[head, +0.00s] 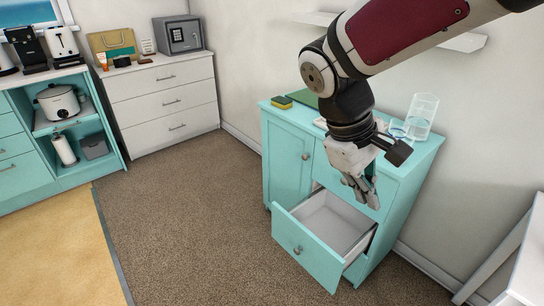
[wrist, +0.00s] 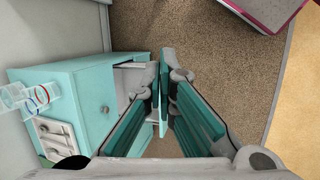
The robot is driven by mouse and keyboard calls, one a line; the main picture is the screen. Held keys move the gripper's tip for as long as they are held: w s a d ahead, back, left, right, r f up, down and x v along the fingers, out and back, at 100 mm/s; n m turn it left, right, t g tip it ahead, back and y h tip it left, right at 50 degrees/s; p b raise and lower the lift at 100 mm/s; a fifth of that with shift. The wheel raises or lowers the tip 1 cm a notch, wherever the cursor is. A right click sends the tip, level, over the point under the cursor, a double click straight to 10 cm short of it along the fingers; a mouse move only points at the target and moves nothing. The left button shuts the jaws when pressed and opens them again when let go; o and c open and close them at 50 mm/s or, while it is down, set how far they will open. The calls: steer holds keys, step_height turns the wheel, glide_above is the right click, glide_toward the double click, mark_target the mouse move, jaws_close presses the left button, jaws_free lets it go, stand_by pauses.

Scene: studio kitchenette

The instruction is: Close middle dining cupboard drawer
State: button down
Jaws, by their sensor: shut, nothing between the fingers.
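The teal dining cupboard (head: 284,155) stands against the right wall in the head view, with a door on its left and drawers on its right. One drawer (head: 308,248) below the closed top drawer front (head: 384,200) is pulled well out. Its white inside looks empty and its front has a round knob (head: 298,250). My gripper (head: 374,199) is shut and empty, pointing down above the rear of the open drawer in the picture. In the wrist view the fingers (wrist: 165,62) partly cover the open drawer (wrist: 131,78) beside the cupboard (wrist: 85,85).
On the cupboard top are clear glassware (head: 422,115), a sponge (head: 282,102) and a green board (head: 304,98). A white table edge (head: 522,270) is at lower right. Brown carpet (head: 200,210) is clear left of the drawer. A white chest (head: 165,98) stands farther back.

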mark_target(298, 227)
steer(key=w+a+f+n+h+b, duration=0.2)
steer(key=w+f+n+h+b, duration=0.1)
steer(key=w+f, duration=0.4)
steer(key=w+a+f+n+t+h+b, duration=0.1)
steer(key=w+a+f+n+h+b, duration=0.2)
steer(key=f, duration=0.6)
steer(key=w+a+f+n+h+b, duration=0.2)
steer(key=w+f+n+b, duration=0.15)
steer(key=w+f, duration=0.4)
steer(key=w+a+f+n+t+h+b, duration=0.1)
steer(key=w+a+f+n+t+b, duration=0.2)
steer(key=f, duration=0.5)
steer(key=a+f+n+t+b, duration=0.2)
steer(key=a+f+n+t, duration=0.15)
steer(key=f, duration=0.45)
steer(key=w+a+f+n+t+h+b, duration=0.1)
steer(key=w+a+f+n+t+b, duration=0.2)
steer(key=f, duration=0.5)
steer(key=b+x, duration=0.4)
steer(key=x, duration=0.8)
steer(key=shift+s+d+f, duration=0.1)
steer(key=shift+s, duration=0.15)
steer(key=shift+w+d, duration=0.1)
steer(key=x, duration=2.1)
steer(key=shift+r+b, duration=0.25)
steer(key=shift+b, duration=0.2)
